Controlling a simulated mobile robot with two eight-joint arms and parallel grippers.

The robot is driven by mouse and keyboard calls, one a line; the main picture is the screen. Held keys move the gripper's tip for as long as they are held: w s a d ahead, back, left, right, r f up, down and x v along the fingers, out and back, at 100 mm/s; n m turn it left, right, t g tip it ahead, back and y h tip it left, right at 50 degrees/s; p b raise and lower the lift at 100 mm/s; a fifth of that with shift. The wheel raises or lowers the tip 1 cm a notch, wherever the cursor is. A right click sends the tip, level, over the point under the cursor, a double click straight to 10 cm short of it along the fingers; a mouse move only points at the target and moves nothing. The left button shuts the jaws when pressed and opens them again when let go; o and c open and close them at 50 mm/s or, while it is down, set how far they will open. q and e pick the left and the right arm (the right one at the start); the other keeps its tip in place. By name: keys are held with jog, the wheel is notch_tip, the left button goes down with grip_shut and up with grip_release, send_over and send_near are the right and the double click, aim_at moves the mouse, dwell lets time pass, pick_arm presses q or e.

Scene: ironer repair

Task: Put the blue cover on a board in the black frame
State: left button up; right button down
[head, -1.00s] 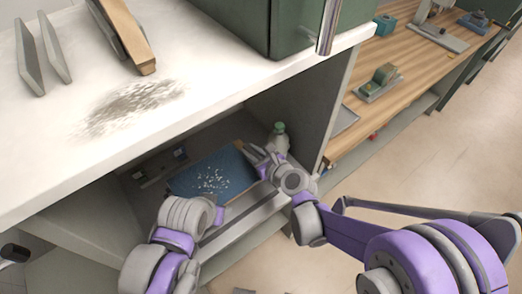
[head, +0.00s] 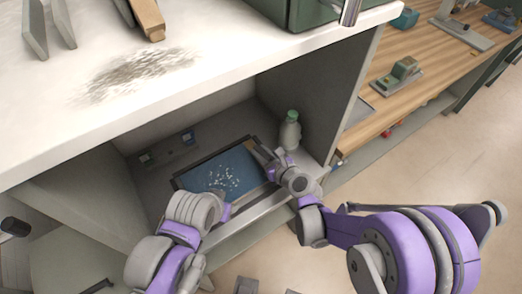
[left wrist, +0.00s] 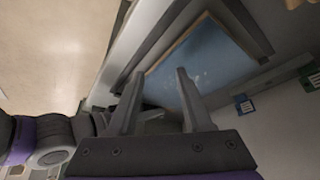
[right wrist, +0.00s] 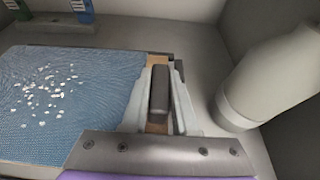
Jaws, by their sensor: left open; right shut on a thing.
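The blue cover (head: 222,172), speckled with white bits, lies on a thin tan-edged board inside the open bay under the white worktop. Dark bars of the black frame (head: 214,152) show along its back and left edges. My right gripper (head: 258,154) is at the board's right end. In the right wrist view it is shut on a dark grey block (right wrist: 160,92) above the board's bare wooden end (right wrist: 157,127). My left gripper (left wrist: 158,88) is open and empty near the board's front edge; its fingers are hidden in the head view. I cannot tell whether the board sits fully down in the frame.
A pale bottle (head: 290,132) with a green cap stands just right of my right gripper. The bay's right wall (head: 330,95) and the worktop (head: 110,120) close in the space.

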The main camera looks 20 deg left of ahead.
pick_arm(q)
jog(key=shift+s+f+b, duration=0.25)
jog(key=shift+f+b, duration=0.7)
jog(key=shift+f, duration=0.1)
pick_arm(e)
jog(key=shift+f, duration=1.05)
jog(key=c, duration=0.6)
grip_release()
pick_arm(q)
jog(key=shift+r, duration=0.1)
pick_arm(e)
jog(key=v, duration=1.1)
